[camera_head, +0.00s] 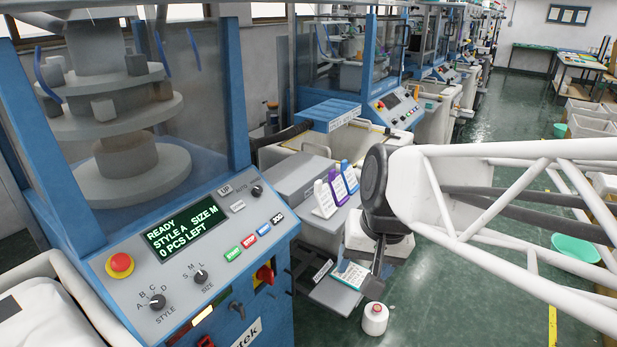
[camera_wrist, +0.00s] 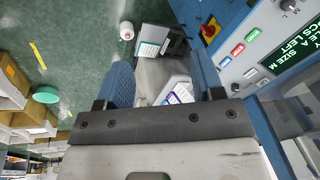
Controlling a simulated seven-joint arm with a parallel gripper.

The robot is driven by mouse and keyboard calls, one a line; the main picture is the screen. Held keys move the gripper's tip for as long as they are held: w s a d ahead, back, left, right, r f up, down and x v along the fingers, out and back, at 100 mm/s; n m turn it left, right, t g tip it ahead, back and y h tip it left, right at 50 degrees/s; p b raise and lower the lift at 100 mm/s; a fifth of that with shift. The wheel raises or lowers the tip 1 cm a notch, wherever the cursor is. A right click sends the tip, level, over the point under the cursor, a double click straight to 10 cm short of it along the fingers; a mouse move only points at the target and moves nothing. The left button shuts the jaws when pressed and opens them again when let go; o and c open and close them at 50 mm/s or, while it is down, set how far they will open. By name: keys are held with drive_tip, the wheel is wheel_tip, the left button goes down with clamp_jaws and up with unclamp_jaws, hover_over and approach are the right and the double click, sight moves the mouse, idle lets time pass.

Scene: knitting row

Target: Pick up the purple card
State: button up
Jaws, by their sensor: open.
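The purple card (camera_head: 337,187) stands tilted in a short row on a grey ledge, between a white card (camera_head: 324,198) at its front left and a blue card (camera_head: 349,177) behind it. Each has a printed white face. In the wrist view the cards are small and partly hidden by my gripper; a purple strip (camera_wrist: 169,98) shows among them.
A machine panel (camera_head: 190,250) with a screen and knobs stands at the left. A printed card (camera_head: 350,274) lies on a lower shelf, near a white cone (camera_head: 375,318) on the floor. Green floor lies open at the right.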

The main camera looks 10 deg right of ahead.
drive_tip(key=w+m+y, duration=0.3)
drive_tip(key=w+m, duration=0.3)
drive_tip(key=w, duration=0.7)
drive_tip(key=m+t+y, duration=0.5)
drive_tip(key=m+t, duration=0.2)
drive_tip(key=m, duration=1.1)
approach(334, 171)
drive_tip(key=x, duration=0.2)
drive_tip(key=shift+w+a+f, duration=0.1)
drive_tip(key=shift+f, duration=0.2)
drive_tip(key=shift+x, duration=1.3)
drive_tip(key=shift+a, duration=0.1)
drive_tip(key=shift+x, duration=2.55)
